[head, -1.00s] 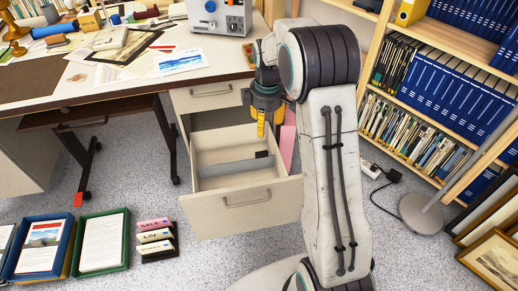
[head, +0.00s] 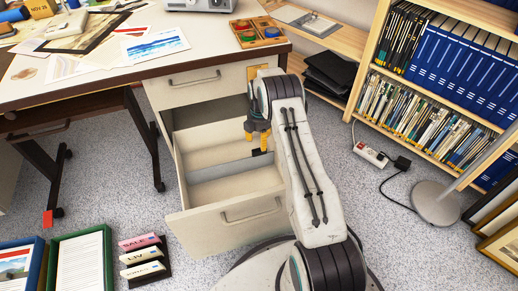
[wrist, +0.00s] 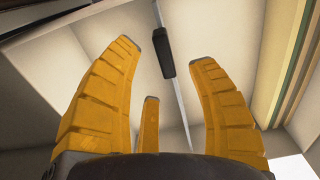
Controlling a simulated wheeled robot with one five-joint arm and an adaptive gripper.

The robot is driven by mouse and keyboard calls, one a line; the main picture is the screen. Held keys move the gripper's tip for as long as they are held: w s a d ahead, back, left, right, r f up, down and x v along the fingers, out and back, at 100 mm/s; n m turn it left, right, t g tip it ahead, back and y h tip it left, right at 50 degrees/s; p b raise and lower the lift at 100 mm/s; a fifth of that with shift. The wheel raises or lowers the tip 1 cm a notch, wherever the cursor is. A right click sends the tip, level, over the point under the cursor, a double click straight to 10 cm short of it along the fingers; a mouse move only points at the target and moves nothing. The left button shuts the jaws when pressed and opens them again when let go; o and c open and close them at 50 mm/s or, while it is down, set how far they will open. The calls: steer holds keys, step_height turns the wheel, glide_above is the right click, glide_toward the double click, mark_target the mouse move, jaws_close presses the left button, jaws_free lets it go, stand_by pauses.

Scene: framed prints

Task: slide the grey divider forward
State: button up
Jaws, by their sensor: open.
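The grey divider (head: 222,168) stands across the inside of the open drawer (head: 222,222), splitting it into a back and a front compartment. A small black tab (wrist: 164,58) sits on the divider; in the head view it shows near the drawer's right side, just below my fingertips. My gripper (head: 258,141) points down over the drawer. In the wrist view its yellow fingers (wrist: 166,62) are spread apart and empty, with the tab between the two longer fingertips. I cannot tell whether any finger touches the divider. My arm hides part of the drawer's right side.
A shut drawer (head: 195,85) is above the open one, under the desk top (head: 130,60). A bookshelf, a power strip (head: 370,154) and a lamp base (head: 435,203) are at right.

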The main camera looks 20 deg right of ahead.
steer(key=shift+f+b, duration=0.85)
steer(key=shift+f, duration=1.95)
jaws_close()
